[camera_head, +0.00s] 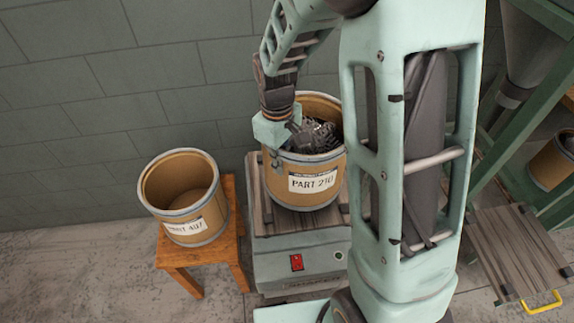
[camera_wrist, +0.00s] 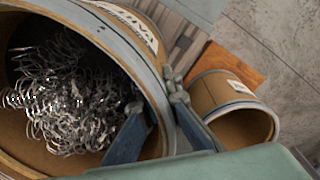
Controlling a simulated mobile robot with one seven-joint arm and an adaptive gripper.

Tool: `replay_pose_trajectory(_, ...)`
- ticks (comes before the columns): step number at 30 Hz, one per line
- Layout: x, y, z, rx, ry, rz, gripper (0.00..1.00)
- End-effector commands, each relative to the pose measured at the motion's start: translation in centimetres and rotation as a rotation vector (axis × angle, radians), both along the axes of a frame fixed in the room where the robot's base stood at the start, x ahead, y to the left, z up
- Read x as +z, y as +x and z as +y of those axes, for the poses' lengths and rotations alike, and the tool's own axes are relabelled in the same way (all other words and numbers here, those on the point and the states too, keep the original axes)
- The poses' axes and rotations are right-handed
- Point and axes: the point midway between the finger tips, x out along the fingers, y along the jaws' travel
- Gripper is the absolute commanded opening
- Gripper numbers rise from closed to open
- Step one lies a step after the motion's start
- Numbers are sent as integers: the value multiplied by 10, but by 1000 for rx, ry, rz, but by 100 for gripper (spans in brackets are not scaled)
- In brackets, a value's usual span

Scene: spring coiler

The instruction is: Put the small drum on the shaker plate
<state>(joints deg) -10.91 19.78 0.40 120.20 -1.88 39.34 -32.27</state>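A tan drum labelled PART 210 (camera_head: 312,183) stands upright on a slatted plate (camera_head: 267,218) on top of a grey machine, with tangled metal springs (camera_head: 318,133) inside; the drum also fills the left of the wrist view (camera_wrist: 75,17). A second, empty drum labelled PART 407 (camera_head: 183,190) stands on a wooden stool and looks slightly smaller; it shows in the wrist view (camera_wrist: 215,90). My gripper (camera_head: 281,150) is at the near left rim of the PART 210 drum. In the wrist view its fingers (camera_wrist: 157,98) straddle the rim, one inside and one outside, apparently closed on the wall.
The orange-brown stool (camera_head: 190,256) is left of the grey machine (camera_head: 305,265), which has a red switch (camera_head: 296,262). At right are a green frame (camera_head: 515,120), another drum (camera_head: 552,163) and a slatted board with a yellow handle (camera_head: 541,303). A block wall is behind.

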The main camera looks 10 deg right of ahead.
Motion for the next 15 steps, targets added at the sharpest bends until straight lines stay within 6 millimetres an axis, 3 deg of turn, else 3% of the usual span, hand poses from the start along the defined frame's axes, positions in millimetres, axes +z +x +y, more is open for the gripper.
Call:
replay_pose_trajectory(5,-4,6,3,1,1,-6,0)
replay_pose_trajectory(15,-39,10,6,1,1,-6,0)
